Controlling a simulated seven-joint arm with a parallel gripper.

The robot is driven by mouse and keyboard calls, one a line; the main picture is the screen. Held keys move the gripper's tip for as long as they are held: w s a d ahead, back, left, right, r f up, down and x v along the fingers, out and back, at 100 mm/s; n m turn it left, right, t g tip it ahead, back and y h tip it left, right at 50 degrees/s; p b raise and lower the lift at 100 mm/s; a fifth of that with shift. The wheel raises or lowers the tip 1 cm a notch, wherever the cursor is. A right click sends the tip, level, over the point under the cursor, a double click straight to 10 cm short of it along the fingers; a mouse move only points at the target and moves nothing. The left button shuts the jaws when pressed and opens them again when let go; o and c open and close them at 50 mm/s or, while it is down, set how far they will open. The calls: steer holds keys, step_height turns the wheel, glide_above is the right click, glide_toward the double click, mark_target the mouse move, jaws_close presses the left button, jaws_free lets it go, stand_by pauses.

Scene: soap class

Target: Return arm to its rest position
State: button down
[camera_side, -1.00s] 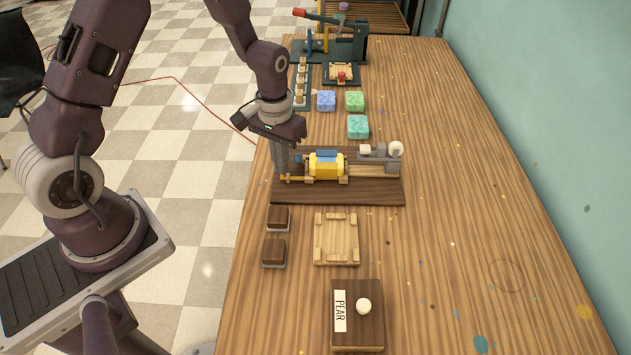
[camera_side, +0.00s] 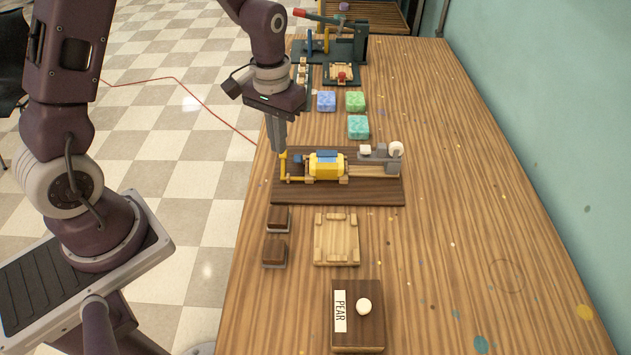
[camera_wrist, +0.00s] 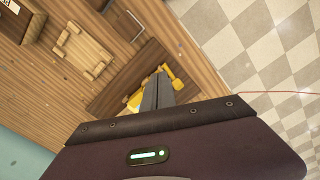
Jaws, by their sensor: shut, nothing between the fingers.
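My gripper (camera_side: 279,151) points down with its fingers together and empty. In the side view its tips are just above the left end of the dark wooden base (camera_side: 300,195), beside the handle of a yellow machine (camera_side: 327,165) with a blue part on top. I cannot tell whether the tips touch the yellow handle. In the wrist view the closed fingers (camera_wrist: 157,85) cover part of the yellow machine (camera_wrist: 137,101). My arm reaches out over the left edge of the table.
Two brown-topped blocks (camera_side: 274,252), a light wooden tray (camera_side: 320,240) and a PEAR-labelled box with a white knob (camera_side: 363,306) stand nearer. Blue (camera_side: 326,101), green (camera_side: 355,102) and teal (camera_side: 358,127) blocks and a red-handled press (camera_side: 345,48) are farther back. The table's right side is clear.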

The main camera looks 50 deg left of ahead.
steer(key=s+d+r+m+t, duration=0.1)
steer(key=s+d+r+t, duration=0.1)
steer(key=s+r, duration=0.35)
steer(key=s+d+r+m+t, duration=0.1)
steer(key=s+r, duration=0.2)
steer(key=r, duration=0.6)
steer(key=s+d+r+t, duration=0.1)
steer(key=s+r, duration=0.1)
steer(key=s, duration=0.3)
steer(key=s+d+r+m+t, duration=0.1)
steer(key=s+r, duration=0.1)
steer(key=s, duration=0.4)
steer(key=shift+r+t, duration=0.25)
steer(key=shift+t, duration=0.05)
